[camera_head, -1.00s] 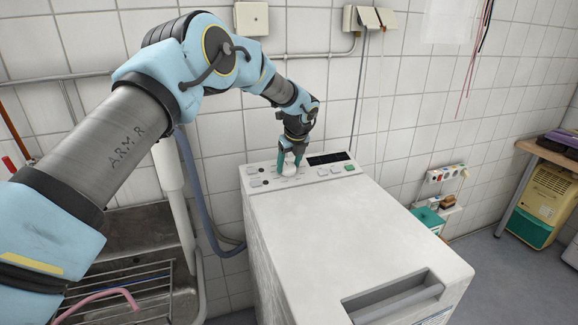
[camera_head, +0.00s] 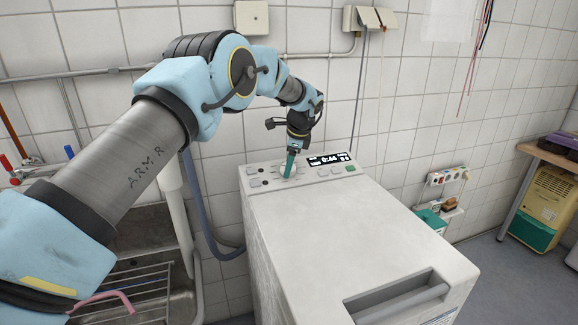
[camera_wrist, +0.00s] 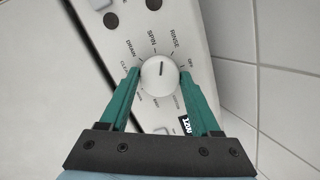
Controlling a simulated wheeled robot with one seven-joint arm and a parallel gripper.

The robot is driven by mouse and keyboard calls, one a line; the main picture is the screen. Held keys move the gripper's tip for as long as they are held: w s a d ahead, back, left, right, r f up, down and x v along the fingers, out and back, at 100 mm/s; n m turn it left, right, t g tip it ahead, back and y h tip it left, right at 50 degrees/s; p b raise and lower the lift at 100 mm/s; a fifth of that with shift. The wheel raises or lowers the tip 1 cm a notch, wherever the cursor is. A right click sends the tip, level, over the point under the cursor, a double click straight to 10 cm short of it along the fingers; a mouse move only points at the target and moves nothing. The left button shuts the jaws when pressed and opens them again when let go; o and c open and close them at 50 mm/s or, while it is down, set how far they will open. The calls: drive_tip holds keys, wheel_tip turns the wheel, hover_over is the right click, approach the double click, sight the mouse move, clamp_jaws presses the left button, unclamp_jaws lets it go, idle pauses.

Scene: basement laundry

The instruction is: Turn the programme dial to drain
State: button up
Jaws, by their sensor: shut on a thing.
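The programme dial (camera_wrist: 160,76) is a round white knob with a short dark mark. In the wrist view the mark points up, roughly between the SPIN and RINSE labels. The DRAIN label (camera_wrist: 132,49) is at the dial's upper left, and OFF is at its right. My gripper (camera_wrist: 160,72) has its green fingers on either side of the dial, shut on it. In the head view my gripper (camera_head: 288,168) comes down onto the dial (camera_head: 287,173) on the washing machine's panel, partly hiding it. The machine's display (camera_head: 328,160) is lit with digits.
The white top-loading washing machine (camera_head: 340,230) has a clear lid with a recessed handle at the front. Panel buttons sit on both sides of the dial, including a green one (camera_head: 350,168). A metal sink (camera_head: 150,235) is at the left. The tiled wall is close behind.

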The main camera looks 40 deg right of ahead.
sight(294, 179)
drive_tip(key=n, duration=0.5)
drive_tip(key=shift+n+g, duration=0.3)
drive_tip(key=n, duration=0.5)
drive_tip(key=shift+n+g+y, duration=0.3)
drive_tip(key=o, duration=1.4)
drive_tip(key=shift+c, duration=0.2)
drive_tip(key=shift+r, duration=0.1)
drive_tip(key=b+v, duration=0.2)
drive_tip(key=v, duration=0.8)
drive_tip(key=shift+r+b, duration=0.3)
drive_tip(key=shift+b, duration=0.1)
drive_tip(key=shift+s+a, duration=0.1)
drive_tip(key=shift+s, duration=0.05)
